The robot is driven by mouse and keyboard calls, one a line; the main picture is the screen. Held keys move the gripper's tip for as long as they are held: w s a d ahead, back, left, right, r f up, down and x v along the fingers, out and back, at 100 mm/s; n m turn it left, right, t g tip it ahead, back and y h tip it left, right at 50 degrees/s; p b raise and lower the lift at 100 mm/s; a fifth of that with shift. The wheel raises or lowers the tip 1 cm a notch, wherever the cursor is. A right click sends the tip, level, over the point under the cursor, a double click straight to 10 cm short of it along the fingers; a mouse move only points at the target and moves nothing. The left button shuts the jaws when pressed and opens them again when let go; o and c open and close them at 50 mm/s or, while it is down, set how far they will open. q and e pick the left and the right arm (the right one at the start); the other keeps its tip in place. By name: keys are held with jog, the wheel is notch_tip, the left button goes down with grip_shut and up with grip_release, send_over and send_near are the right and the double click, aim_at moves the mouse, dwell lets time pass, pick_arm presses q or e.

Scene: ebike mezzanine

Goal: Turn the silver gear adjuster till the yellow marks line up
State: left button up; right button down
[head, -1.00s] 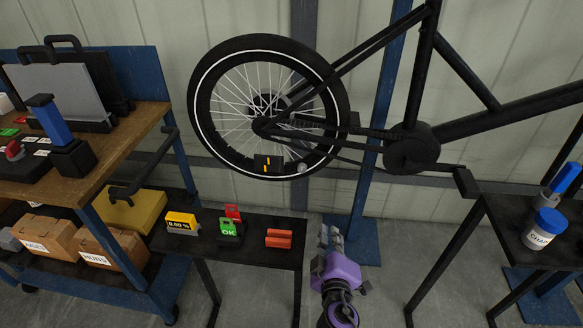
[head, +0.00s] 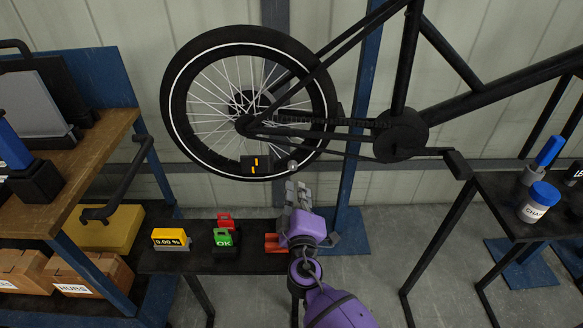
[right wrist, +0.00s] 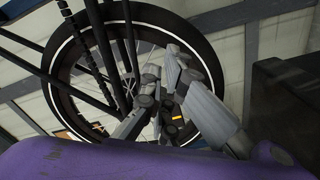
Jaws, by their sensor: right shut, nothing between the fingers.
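The silver gear adjuster (head: 293,166) is a small round knob at the right end of a black block (head: 243,164) low on the bike's rear wheel. Two yellow marks (head: 255,165) show on the block, one above the other; the upper sits slightly right of the lower. My right gripper (head: 297,188) is shut and empty, just below the adjuster and seemingly apart from it. In the right wrist view its fingers (right wrist: 165,72) point toward the wheel, and a yellow mark (right wrist: 177,118) shows beside them. I cannot make out the adjuster there. My left gripper is not in view.
Below the wheel a low black table (head: 212,262) holds a yellow display (head: 170,239), a green OK block (head: 223,238), a red block (head: 226,220) and red bars (head: 272,244), partly behind my right gripper. A cart stands left; a blue-lidded jar (head: 538,203) stands right.

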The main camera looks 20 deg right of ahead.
aim_at(293, 165)
jog(key=x, duration=0.1)
jog(key=b+x, duration=0.1)
jog(key=x, duration=0.3)
jog(key=shift+r, duration=0.3)
jog(key=shift+s+d+r+b, duration=0.1)
jog(key=shift+d+r+b, duration=0.05)
jog(key=shift+d+b, duration=0.2)
jog(key=shift+r, duration=0.15)
jog(key=shift+s+d+r, duration=0.15)
jog(key=shift+d+r, duration=0.05)
jog(key=shift+r, duration=0.35)
jog(key=shift+f, duration=0.15)
dwell(0.4)
jog(key=shift+d, duration=0.1)
